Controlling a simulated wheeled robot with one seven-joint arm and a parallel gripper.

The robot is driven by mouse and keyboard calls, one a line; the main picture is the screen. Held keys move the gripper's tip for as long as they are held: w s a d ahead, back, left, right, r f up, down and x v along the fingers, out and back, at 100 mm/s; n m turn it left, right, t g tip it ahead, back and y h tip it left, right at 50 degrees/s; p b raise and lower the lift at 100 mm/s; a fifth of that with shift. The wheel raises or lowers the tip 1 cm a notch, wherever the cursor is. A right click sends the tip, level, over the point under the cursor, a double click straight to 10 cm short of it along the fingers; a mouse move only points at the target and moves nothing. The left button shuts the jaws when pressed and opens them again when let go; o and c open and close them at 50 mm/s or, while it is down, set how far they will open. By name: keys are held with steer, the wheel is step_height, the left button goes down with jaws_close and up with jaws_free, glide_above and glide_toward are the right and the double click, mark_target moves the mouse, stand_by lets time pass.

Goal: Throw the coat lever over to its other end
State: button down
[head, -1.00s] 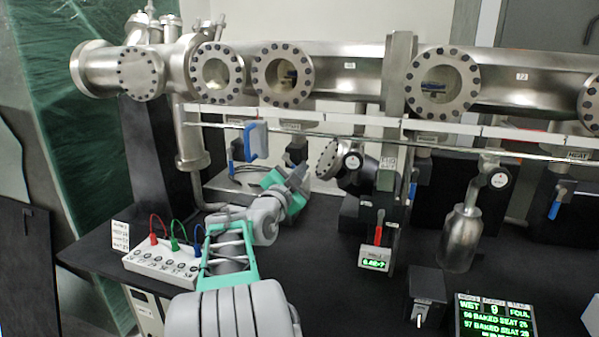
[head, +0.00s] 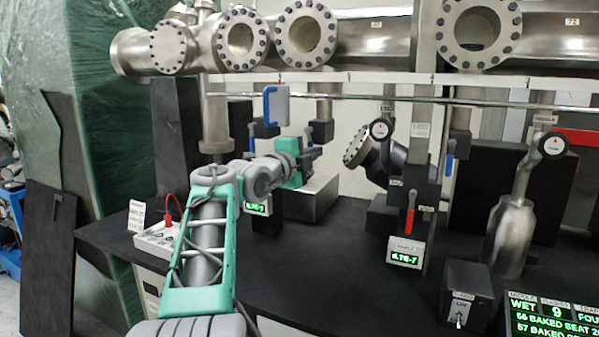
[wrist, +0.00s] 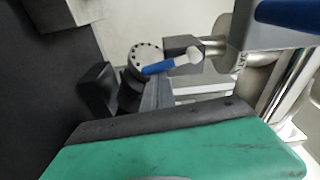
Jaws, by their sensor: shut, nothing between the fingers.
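A blue lever (head: 251,137) hangs left of my gripper (head: 309,156) in the head view. Another blue lever (head: 449,163) hangs further right, and a red lever (head: 410,222) stands above a small green readout. In the wrist view a blue lever with a pale round hub (wrist: 158,68) lies beyond my green and black finger. My gripper is shut and empty, close under the metal pipework. Its fingertips are small in the head view.
A blue-edged plate (head: 276,105) hangs above my gripper. A long thin rail (head: 340,98) runs across under the flanged steel chamber (head: 375,40). A box with cables (head: 157,238) sits at the left. The black bench top (head: 320,255) is clear in the middle.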

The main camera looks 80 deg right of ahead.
steer(key=w+m+b, duration=0.2)
steer(key=m+b, duration=0.1)
steer(key=shift+d+f+y, duration=0.15)
steer(key=shift+f+y, duration=0.05)
steer(key=shift+y, duration=0.1)
